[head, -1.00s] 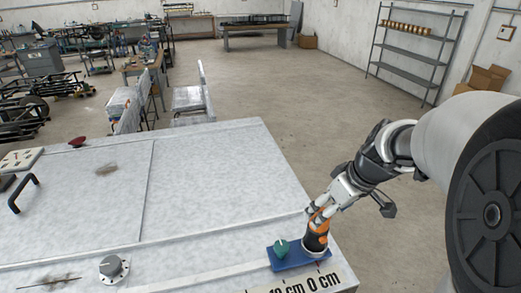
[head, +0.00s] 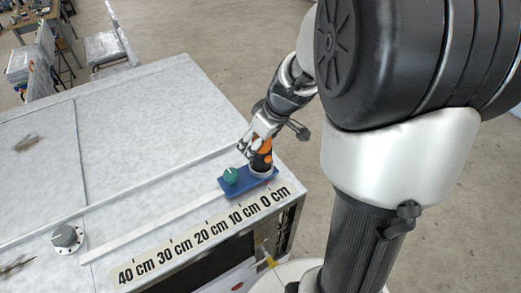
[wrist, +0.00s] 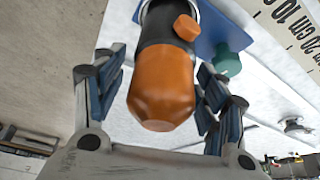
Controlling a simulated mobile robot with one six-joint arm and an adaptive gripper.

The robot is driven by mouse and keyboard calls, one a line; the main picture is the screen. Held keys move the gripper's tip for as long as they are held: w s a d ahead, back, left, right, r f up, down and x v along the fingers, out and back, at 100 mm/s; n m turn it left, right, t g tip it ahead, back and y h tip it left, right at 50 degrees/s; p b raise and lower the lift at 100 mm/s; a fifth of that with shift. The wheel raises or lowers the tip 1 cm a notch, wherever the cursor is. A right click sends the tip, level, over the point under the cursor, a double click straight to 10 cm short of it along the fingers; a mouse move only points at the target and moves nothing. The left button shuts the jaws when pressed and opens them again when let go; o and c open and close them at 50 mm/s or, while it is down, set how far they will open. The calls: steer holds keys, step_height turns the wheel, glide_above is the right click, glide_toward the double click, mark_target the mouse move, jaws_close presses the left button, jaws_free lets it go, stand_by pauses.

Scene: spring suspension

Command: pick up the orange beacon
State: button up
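The orange beacon (head: 261,161), with a black body and an orange domed top, stands upright on a blue plate (head: 248,186) at the table's near right corner. In the wrist view the beacon (wrist: 162,85) lies between the two fingers, with its orange dome towards the camera and a small orange knob on its side. My gripper (head: 257,146) is around the beacon's upper part from above. In the wrist view the fingers of my gripper (wrist: 160,85) are apart, with a narrow gap on the left and little or none visible on the right.
A green knob (head: 231,176) sits on the blue plate beside the beacon. A printed centimetre scale (head: 205,232) runs along the table's front edge. A grey dial (head: 66,237) stands farther left. The pale table top (head: 140,130) behind is mostly clear.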

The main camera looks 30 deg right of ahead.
steer(key=c, duration=1)
steer(key=shift+r, duration=0.1)
